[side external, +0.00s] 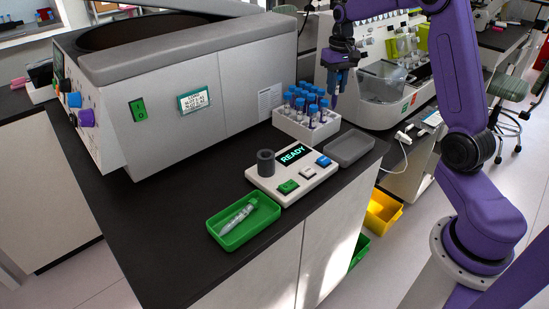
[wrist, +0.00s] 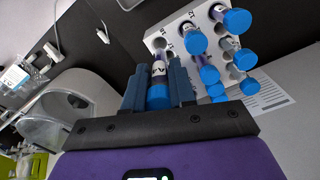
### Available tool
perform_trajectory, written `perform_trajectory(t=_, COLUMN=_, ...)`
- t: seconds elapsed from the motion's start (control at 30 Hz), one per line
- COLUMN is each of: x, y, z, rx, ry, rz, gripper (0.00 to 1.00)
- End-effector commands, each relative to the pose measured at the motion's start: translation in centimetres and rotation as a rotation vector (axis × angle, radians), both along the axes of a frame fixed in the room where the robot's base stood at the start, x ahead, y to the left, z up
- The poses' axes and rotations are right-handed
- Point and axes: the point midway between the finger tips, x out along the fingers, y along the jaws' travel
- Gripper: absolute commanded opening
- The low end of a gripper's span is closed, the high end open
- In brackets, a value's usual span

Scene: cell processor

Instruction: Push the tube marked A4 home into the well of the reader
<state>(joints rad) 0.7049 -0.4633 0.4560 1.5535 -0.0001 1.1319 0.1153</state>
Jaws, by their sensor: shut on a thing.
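My gripper (wrist: 160,85) is shut on a blue-capped tube (wrist: 158,72) with a white label; the letter A is readable, the rest is hard to make out. In the side view my gripper (side external: 337,78) holds the tube (side external: 334,99) roughly upright, above the back right of the white tube rack (side external: 290,128). The tube's lower end looks clear of the rack. The reader (side external: 266,181) is a white box on the black bench, with a lit READY display (side external: 293,154). Its well (side external: 265,162) is a dark grey upright cylinder, apart from my gripper.
The rack holds several blue-capped tubes. A green tray (side external: 223,237) with a clear tube (side external: 239,216) lying in it is in front of the reader. A grey tray (side external: 350,148) is at the right. A large centrifuge (side external: 230,85) stands behind the reader.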

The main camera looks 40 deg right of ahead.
Motion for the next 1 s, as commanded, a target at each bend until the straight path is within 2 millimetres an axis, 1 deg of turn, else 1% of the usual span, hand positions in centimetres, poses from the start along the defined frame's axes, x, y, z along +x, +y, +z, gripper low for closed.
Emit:
perform_trajectory(t=0.17, x=0.0, y=0.0, z=0.1, rx=0.000, ry=-0.001, rz=0.000, gripper=0.00)
perform_trajectory(t=0.27, x=0.1, y=0.0, z=1.0, rx=-0.001, ry=-0.004, rz=0.000, gripper=0.00)
perform_trajectory(t=0.37, x=0.1, y=0.0, z=2.9, rx=-0.001, ry=-0.006, rz=0.000, gripper=0.00)
perform_trajectory(t=0.5, x=0.1, y=0.0, z=6.3, rx=-0.002, ry=-0.008, rz=0.000, gripper=0.00)
perform_trajectory(t=0.6, x=0.1, y=0.0, z=8.4, rx=-0.001, ry=-0.006, rz=0.000, gripper=0.00)
perform_trajectory(t=0.8, x=0.1, y=0.0, z=11.3, rx=-0.001, ry=-0.004, rz=0.000, gripper=0.00)
perform_trajectory(t=1.0, x=0.7, y=4.2, z=11.3, rx=0.000, ry=-0.001, rz=0.069, gripper=0.00)
